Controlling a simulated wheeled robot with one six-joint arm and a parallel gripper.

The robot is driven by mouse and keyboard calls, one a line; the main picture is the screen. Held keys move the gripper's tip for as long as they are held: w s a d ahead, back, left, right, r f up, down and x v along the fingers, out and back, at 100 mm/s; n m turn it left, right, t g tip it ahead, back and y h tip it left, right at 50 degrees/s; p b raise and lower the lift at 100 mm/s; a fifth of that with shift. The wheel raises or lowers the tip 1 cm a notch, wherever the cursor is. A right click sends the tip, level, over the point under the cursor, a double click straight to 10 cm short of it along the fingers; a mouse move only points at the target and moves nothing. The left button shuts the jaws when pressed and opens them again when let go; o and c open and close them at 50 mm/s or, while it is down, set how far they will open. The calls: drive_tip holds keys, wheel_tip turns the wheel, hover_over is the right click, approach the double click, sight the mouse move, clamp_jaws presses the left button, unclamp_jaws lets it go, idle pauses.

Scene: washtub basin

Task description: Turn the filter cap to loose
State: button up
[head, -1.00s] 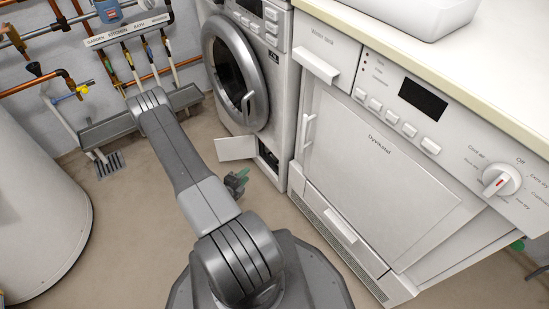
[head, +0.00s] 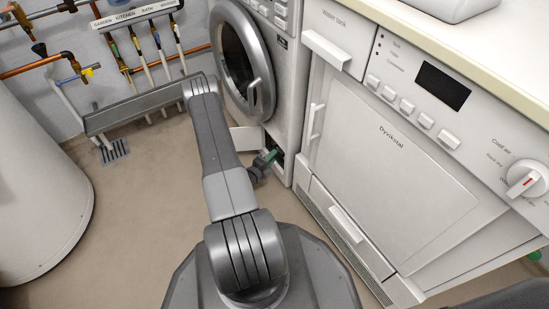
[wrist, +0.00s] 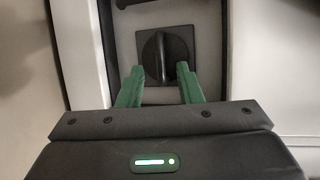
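The filter cap (wrist: 154,58) is a dark round knob with a raised upright grip bar on a dark square plate, seen in the wrist view inside an opening low on the washing machine. My gripper (wrist: 160,82) has green fingers, spread apart, pointing at the cap. The fingertips sit at the cap's lower edge in the picture, with the grip bar between their lines; I cannot tell whether they touch it. In the head view my gripper (head: 272,156) is at the small opening at the washing machine's base (head: 277,150). The cap itself is hidden there.
The open white flap (head: 245,139) hangs beside the opening. The washing machine door (head: 242,62) is above it. A dryer (head: 390,160) stands to the right. A grey trough (head: 140,108) and pipes line the wall.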

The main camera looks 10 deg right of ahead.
drive_tip(key=shift+x, duration=1.35)
clamp_jaws()
drive_tip(key=shift+r+n, duration=0.1)
drive_tip(key=shift+n, duration=0.2)
drive_tip(key=n+g, duration=0.3)
drive_tip(key=w+n+g+h, duration=0.1)
drive_tip(key=n+g, duration=0.2)
drive_tip(key=n, duration=0.1)
drive_tip(key=n+g, duration=0.2)
drive_tip(key=n, duration=0.2)
drive_tip(key=shift+w+a+r+g+h, duration=0.25)
drive_tip(key=shift+a+r+g+h, duration=0.05)
drive_tip(key=shift+g+h, duration=0.1)
